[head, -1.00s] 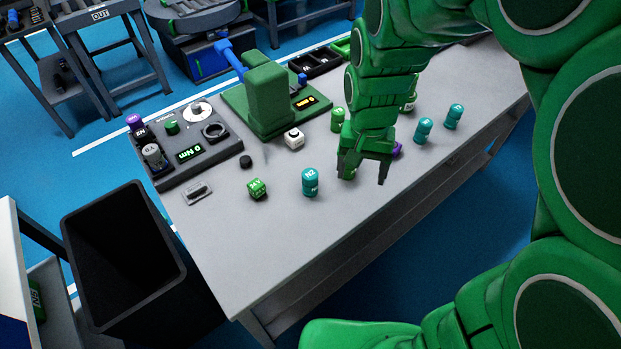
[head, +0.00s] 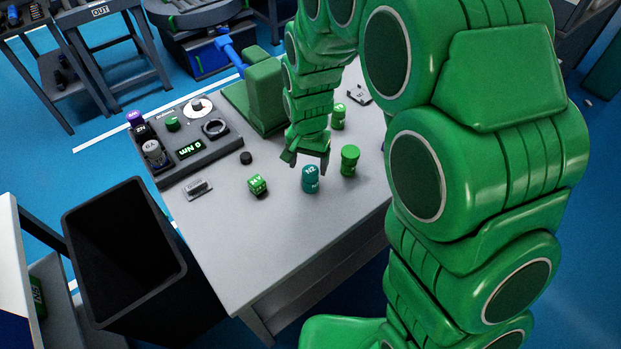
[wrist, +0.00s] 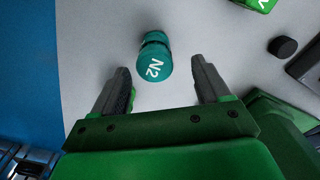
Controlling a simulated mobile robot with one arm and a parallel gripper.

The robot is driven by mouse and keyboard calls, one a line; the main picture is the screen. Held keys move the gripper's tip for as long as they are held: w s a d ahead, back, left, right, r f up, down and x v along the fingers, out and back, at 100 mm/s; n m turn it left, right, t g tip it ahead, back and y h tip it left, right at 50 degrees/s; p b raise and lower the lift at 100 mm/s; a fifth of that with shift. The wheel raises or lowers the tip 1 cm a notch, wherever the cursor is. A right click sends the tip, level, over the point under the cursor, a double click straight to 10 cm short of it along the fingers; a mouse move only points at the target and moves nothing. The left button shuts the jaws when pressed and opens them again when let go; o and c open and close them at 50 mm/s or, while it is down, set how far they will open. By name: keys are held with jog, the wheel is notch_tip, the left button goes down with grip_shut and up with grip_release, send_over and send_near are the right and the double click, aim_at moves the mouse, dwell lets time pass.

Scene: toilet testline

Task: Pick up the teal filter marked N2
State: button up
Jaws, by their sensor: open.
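The teal filter marked N2 (head: 310,181) stands upright on the grey table in the head view. In the wrist view the teal filter (wrist: 154,58) shows its N2 label, beyond the fingertips and between their lines, nearer the left finger. My gripper (head: 306,160) is above and just behind the filter in the head view, and its fingers are apart. In the wrist view the open gripper (wrist: 161,78) has nothing between its fingers. I cannot tell the exact height of the gripper over the filter.
A black puck (head: 246,158) and a dark control panel (head: 190,149) are farther left. A black bin (head: 124,262) stands beside the table (head: 250,247). The near tabletop is clear.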

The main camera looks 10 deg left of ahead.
aim_at(311, 180)
jog(key=shift+d+f, duration=0.15)
jog(key=shift+f, duration=1.7)
jog(key=shift+d+f, duration=0.15)
jog(key=shift+f, duration=1.7)
jog(key=c, duration=1.2)
jog(key=shift+o, duration=0.2)
jog(key=shift+r, duration=0.1)
